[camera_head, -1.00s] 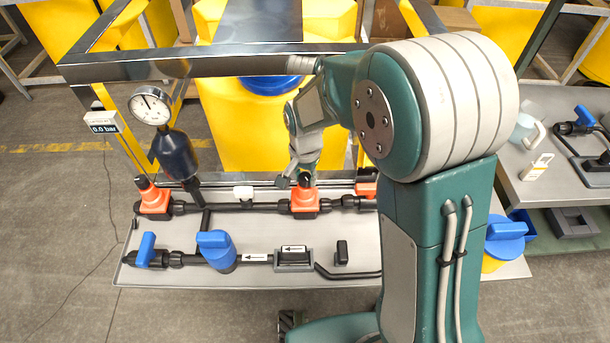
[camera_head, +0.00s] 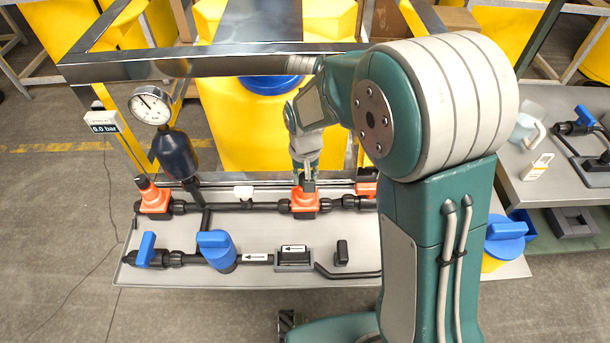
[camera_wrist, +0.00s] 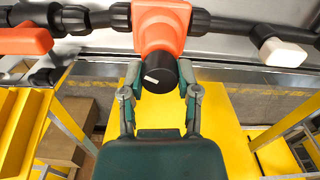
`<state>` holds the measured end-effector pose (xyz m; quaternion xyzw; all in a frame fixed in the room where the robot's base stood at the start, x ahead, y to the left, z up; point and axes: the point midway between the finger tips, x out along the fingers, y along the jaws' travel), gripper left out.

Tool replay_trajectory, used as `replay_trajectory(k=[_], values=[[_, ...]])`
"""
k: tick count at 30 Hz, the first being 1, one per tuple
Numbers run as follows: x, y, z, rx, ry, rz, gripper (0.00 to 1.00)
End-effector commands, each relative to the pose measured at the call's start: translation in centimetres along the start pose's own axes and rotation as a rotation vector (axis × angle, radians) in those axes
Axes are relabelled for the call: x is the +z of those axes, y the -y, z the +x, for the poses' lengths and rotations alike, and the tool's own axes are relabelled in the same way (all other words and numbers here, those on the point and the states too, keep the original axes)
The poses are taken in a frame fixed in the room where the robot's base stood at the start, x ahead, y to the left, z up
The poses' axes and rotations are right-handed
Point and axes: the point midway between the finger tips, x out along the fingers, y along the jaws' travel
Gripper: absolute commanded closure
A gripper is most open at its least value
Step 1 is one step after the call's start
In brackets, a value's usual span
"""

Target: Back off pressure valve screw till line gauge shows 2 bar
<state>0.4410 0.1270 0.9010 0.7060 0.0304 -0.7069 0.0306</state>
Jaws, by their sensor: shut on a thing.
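The orange pressure valve (camera_head: 304,203) sits mid-line on the rear pipe of the skid. Its black screw knob (camera_wrist: 160,76) carries a white mark and faces the wrist camera. My gripper (camera_head: 308,181) is shut on this knob, one finger on each side in the wrist view. In the head view the fingers mostly hide the knob. The round line gauge (camera_head: 150,105) stands at the left above a dark vessel, its needle pointing to the upper left. The small display (camera_head: 103,128) beside it reads 0.0 bar.
Another orange valve (camera_head: 154,201) is at the left of the rear pipe; a third (camera_head: 366,189) is partly behind my arm. Blue-handled valves (camera_head: 215,240) stand on the front line. A metal frame bar (camera_head: 190,68) crosses above, close to my wrist.

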Motion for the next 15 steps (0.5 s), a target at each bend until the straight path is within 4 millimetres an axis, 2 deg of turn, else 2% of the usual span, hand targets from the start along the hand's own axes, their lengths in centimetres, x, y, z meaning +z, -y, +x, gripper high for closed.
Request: replay_trajectory(k=[9,15], values=[[-0.11,0.10,-0.03,-0.001,-0.004,-0.258,1.00],[-0.12,0.10,-0.04,-0.001,-0.004,-0.365,1.00]])
